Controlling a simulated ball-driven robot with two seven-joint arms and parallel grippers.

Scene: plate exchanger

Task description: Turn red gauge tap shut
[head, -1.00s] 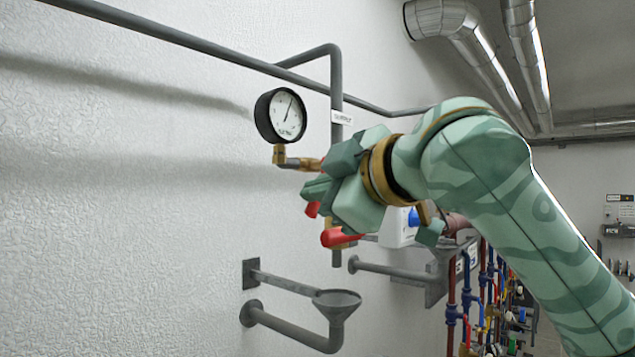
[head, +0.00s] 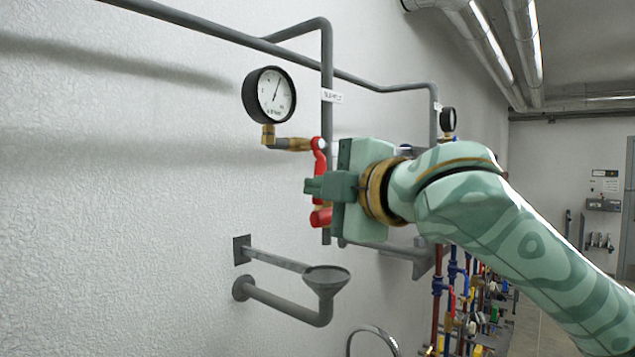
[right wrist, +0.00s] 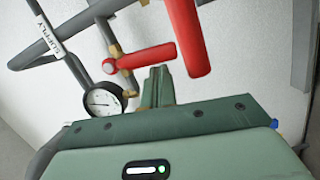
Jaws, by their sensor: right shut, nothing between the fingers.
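The pressure gauge (head: 269,95), black-rimmed with a white dial, sits on a brass elbow (head: 285,143) at the wall. A red tap lever (head: 319,158) stands at the right end of that brass piece and runs down behind my gripper. A second red handle (head: 321,215) shows just below the gripper. My right gripper (head: 314,187) is shut and empty in front of the levers. In the right wrist view, its fingertips (right wrist: 158,82) are just below a red lever (right wrist: 145,58), with a larger, nearer red lever (right wrist: 187,37) to the right. Contact cannot be told. My left gripper is out of view.
A grey pipe with a label (head: 327,95) runs down behind the taps. A grey funnel (head: 327,280) on a drain pipe stands out from the wall below. A second gauge (head: 447,120) and blue and red pipes are farther right. The wall at left is clear.

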